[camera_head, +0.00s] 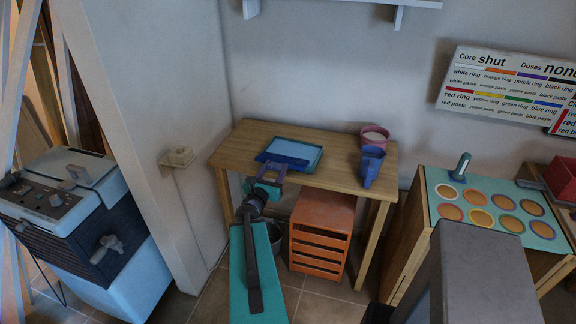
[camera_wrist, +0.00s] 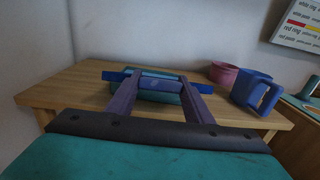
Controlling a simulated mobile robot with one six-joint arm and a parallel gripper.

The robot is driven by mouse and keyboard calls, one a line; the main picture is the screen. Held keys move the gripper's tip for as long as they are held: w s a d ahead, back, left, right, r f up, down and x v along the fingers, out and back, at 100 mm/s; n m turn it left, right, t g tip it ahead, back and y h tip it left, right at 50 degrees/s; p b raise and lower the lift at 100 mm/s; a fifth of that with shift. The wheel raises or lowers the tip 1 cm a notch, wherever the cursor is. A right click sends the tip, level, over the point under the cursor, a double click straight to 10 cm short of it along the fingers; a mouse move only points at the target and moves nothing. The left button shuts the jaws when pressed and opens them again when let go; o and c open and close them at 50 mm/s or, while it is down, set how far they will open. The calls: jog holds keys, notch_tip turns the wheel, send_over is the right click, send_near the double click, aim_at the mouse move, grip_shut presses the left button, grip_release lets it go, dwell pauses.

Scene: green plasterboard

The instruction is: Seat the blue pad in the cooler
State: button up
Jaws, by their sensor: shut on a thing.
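The blue pad (camera_head: 293,163) is at the front edge of a teal tray (camera_head: 300,149) on the wooden table. My gripper (camera_head: 270,170) is shut on the pad. In the wrist view my gripper (camera_wrist: 160,82) has its two purple fingers across the blue pad (camera_wrist: 112,76), which shows as a thin bar with the teal tray (camera_wrist: 150,97) close to it. I cannot tell whether the pad still touches the tray. A machine with a pale lid, knobs and a tap (camera_head: 75,205), which looks like the cooler, stands at the far left; its inside is hidden.
A blue jug (camera_head: 369,168) and a pink pot (camera_head: 375,136) stand at the right of the wooden table (camera_head: 235,150). An orange crate (camera_head: 322,222) is beneath it. A wall post (camera_head: 150,180) stands between table and machine. A teal-topped counter (camera_head: 475,188) is at right.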

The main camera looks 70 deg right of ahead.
aim_at(279, 163)
jog(key=shift+d+f+b, duration=0.2)
jog(key=shift+d+b, duration=1.2)
jog(key=shift+b, duration=0.35)
jog(key=shift+d+b, duration=0.2)
jog(key=shift+b, duration=0.5)
jog(key=d+b, duration=0.1)
jog(key=b, duration=0.4)
jog(key=shift+d+f, duration=0.1)
jog(key=shift+d, duration=0.05)
jog(key=d+b, duration=0.1)
jog(key=b, duration=0.5)
jog(key=d+f+p, duration=0.1)
jog(key=d, duration=0.8)
jog(key=shift+w+f, duration=0.2)
jog(key=shift+f, duration=0.25)
